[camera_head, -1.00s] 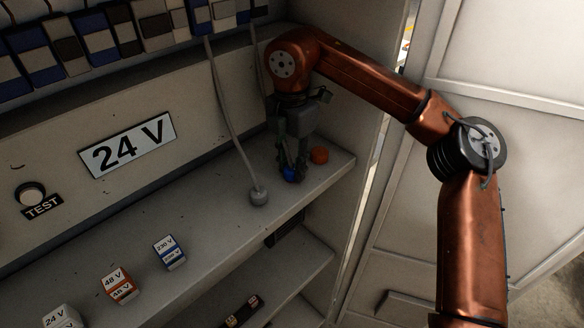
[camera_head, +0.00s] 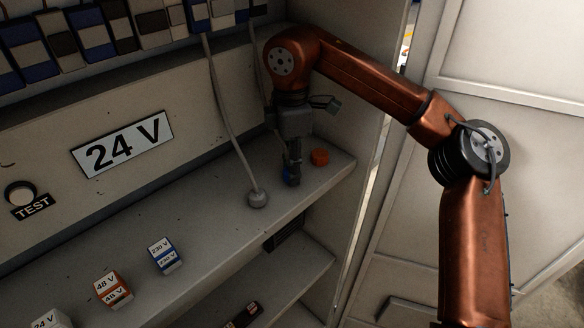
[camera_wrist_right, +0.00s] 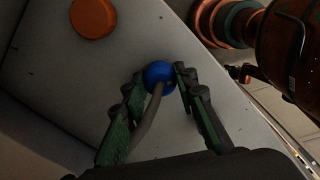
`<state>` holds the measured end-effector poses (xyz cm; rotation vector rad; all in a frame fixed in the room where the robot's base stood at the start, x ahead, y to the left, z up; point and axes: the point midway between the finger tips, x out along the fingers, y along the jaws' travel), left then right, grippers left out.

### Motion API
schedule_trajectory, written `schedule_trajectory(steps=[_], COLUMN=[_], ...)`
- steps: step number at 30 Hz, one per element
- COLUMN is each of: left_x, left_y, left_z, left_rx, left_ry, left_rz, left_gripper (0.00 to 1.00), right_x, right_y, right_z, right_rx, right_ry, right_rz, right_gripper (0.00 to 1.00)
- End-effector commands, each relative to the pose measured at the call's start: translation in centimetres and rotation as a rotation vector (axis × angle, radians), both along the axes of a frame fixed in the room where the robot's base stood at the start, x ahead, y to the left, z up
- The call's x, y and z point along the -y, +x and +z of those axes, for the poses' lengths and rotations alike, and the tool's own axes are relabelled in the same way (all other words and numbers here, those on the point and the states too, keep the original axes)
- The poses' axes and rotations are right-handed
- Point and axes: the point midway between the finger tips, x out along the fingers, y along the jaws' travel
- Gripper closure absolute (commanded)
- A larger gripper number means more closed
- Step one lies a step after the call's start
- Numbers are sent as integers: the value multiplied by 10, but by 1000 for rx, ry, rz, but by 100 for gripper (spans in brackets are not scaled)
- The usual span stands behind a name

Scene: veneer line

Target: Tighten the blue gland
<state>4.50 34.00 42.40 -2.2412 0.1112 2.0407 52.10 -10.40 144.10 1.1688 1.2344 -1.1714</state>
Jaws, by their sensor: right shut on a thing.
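The blue gland (camera_head: 290,181) stands on the shelf near its right end, and a grey cable comes out of it in the right wrist view. My right gripper (camera_head: 291,174) points down over it and hides part of it in the head view. In the right wrist view the blue gland (camera_wrist_right: 159,74) sits between the fingertips of the right gripper (camera_wrist_right: 160,82), which is shut on it. My left gripper is not in view.
An orange gland (camera_head: 320,157) stands close to the right of the blue one. A grey gland with a cable (camera_head: 258,198) is to the left. Boxes marked 230 V (camera_head: 165,255) and 48 V (camera_head: 113,289) stand further left on the shelf (camera_head: 215,225). The cabinet's side wall (camera_head: 362,130) is close on the right.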

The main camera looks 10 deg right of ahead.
Motion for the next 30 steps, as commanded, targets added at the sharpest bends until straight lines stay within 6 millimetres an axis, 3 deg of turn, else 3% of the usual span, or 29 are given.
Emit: schedule_trajectory(steps=[12,13,15,20,30], left_x=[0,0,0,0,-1], left_y=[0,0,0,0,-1], left_z=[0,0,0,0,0], left_rx=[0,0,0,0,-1], left_ry=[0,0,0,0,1], left_rz=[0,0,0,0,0], left_gripper=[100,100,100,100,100], right_x=[-1,-1,-1,0,0], right_y=[1,1,1,1,0], right_z=[4,4,4,2,5], right_rx=[8,8,7,4,3], right_ry=[7,7,7,4,2], right_rz=[-10,-10,-9,-8,-7], right_gripper=[98,71,67,56,56])
